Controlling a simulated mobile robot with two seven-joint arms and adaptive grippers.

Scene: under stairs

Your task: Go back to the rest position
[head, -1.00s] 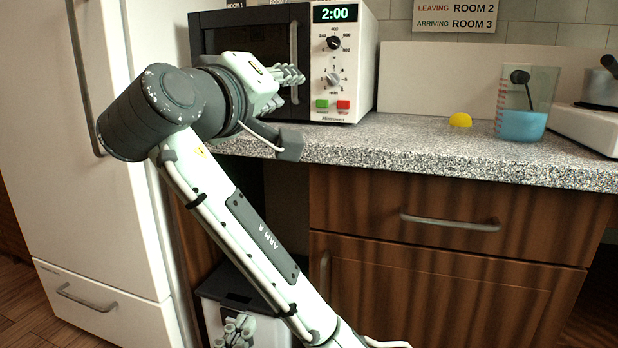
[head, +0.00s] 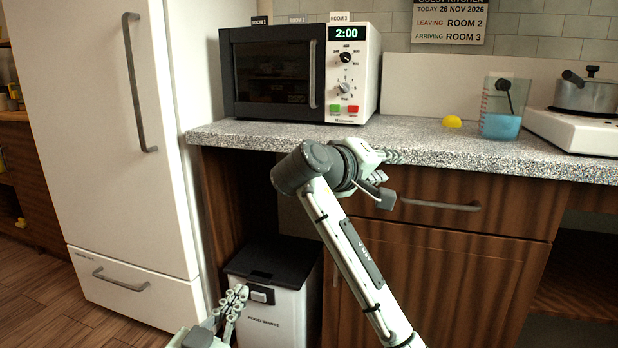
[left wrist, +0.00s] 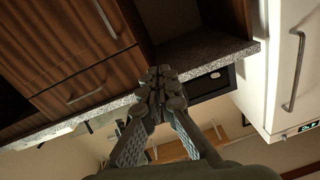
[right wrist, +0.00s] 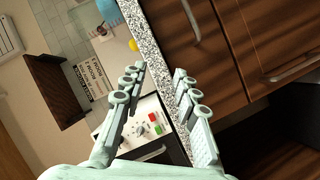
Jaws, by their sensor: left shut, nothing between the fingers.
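My left gripper (head: 238,293) is at the bottom of the head view, in front of the food waste bin. Its fingers are together and empty; they also show shut in the left wrist view (left wrist: 160,80). My right gripper (head: 388,177) is in the middle of the head view, in front of the counter edge and drawer. In the right wrist view its fingers (right wrist: 160,72) are spread apart with nothing between them. The arm behind it rises from the bottom right with a bent elbow.
The counter (head: 410,141) carries a microwave (head: 270,72), a yellow item (head: 452,121), a jug of blue liquid (head: 500,126) and a pot (head: 588,95) on a white hob. A fridge (head: 95,130) stands left. The bin (head: 285,310) stands under the counter. Floor is clear at lower left.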

